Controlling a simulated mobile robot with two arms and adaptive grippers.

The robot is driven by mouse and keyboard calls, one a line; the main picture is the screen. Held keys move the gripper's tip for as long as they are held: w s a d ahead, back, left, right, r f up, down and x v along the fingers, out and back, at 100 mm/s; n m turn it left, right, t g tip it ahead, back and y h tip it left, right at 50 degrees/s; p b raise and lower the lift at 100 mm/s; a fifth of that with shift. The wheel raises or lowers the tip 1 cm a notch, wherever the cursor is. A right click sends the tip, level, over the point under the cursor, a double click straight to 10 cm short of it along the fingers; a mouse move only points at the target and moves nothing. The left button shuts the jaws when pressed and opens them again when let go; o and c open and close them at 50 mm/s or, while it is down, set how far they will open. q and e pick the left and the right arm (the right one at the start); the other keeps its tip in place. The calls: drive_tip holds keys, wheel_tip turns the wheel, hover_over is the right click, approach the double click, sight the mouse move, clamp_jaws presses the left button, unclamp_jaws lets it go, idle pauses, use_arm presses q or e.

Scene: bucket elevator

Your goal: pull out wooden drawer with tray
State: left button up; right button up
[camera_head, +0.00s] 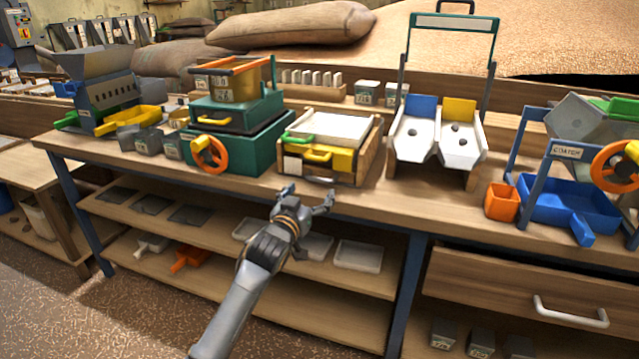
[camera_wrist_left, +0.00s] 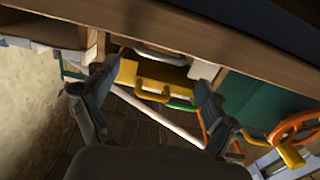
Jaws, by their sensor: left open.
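A wooden box (camera_head: 368,155) stands on the workbench, with a white top tray, a green handle (camera_head: 297,140) and a yellow handle (camera_head: 318,154). Low on its front is a pale metal handle (camera_head: 321,179), which also shows in the left wrist view (camera_wrist_left: 160,54). My left gripper (camera_head: 308,193) is open and empty, just in front of and below this low handle. In the left wrist view its fingers (camera_wrist_left: 153,80) are spread, with the yellow handle (camera_wrist_left: 153,91) showing between them. Contact is not visible. The drawer's inside is hidden. My right gripper is not in view.
A green machine with an orange wheel (camera_head: 210,154) stands left of the box. A white twin-chute device (camera_head: 436,147) stands right. A larger wooden drawer (camera_head: 520,290) with a white handle sits under the bench. Shelves with shallow trays (camera_head: 358,256) lie below my left gripper.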

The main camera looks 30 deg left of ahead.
sight(319, 181)
use_arm(q)
drive_tip(key=x, duration=0.7)
drive_tip(key=shift+b, duration=0.4)
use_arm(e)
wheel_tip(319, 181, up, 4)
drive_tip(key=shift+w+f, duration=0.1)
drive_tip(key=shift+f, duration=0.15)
